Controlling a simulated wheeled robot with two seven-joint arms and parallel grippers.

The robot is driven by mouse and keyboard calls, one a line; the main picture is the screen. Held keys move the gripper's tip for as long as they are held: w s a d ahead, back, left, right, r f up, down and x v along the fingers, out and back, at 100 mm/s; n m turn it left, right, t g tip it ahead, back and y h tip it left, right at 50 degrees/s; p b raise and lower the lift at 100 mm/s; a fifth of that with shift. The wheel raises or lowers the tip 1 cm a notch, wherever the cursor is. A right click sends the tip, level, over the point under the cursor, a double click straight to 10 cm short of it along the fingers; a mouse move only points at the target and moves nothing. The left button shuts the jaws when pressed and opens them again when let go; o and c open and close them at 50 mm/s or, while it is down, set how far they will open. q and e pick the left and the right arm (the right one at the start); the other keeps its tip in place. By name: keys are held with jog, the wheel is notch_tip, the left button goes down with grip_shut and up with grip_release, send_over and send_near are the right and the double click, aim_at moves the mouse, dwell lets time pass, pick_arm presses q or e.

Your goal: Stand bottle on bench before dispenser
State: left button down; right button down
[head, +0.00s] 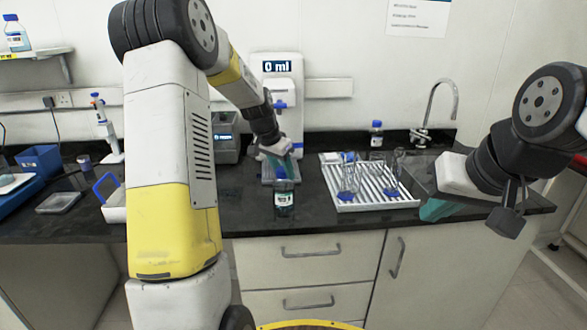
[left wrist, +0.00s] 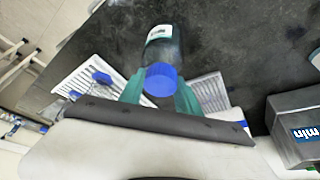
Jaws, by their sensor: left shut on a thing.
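The bottle (head: 284,202), dark teal with a pale label and a blue cap, is upright near the front of the black bench (head: 245,215). In the left wrist view the bottle (left wrist: 163,48) shows cap-first between teal fingers. My left gripper (head: 281,168) is shut on it around the cap end. I cannot tell whether its base touches the bench. The white dispenser (head: 297,95), reading "0 ml", stands behind it, with its tray (head: 267,173) just behind the bottle. My right gripper (head: 437,209) hangs over the bench's right front edge; its jaw opening is unclear.
A white draining rack (head: 375,204) with glassware stands right of the bottle, near a sink tap (head: 433,110). A small blue-capped bottle (head: 376,134) is behind it. A grey device (head: 225,137) is left of the dispenser. Bare bench lies left of the bottle.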

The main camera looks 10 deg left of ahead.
pick_arm(q)
jog(key=c, duration=0.9)
grip_release()
jog(key=shift+f, duration=0.1)
jog(key=shift+o, duration=0.2)
jog(key=v, duration=1.2)
jog(key=s+d+r+n+t, duration=0.1)
jog(key=s+d+r, duration=0.15)
jog(key=s, duration=0.55)
jog(key=s+d+r+n, duration=0.1)
jog(key=s+d+r, duration=0.15)
jog(key=s, duration=0.55)
jog(key=s+d+f+n+t, duration=0.1)
jog(key=s+d+f+n, duration=0.1)
jog(key=s, duration=1.1)
jog(key=shift+s+f+n, duration=0.2)
jog(key=shift+n, duration=0.4)
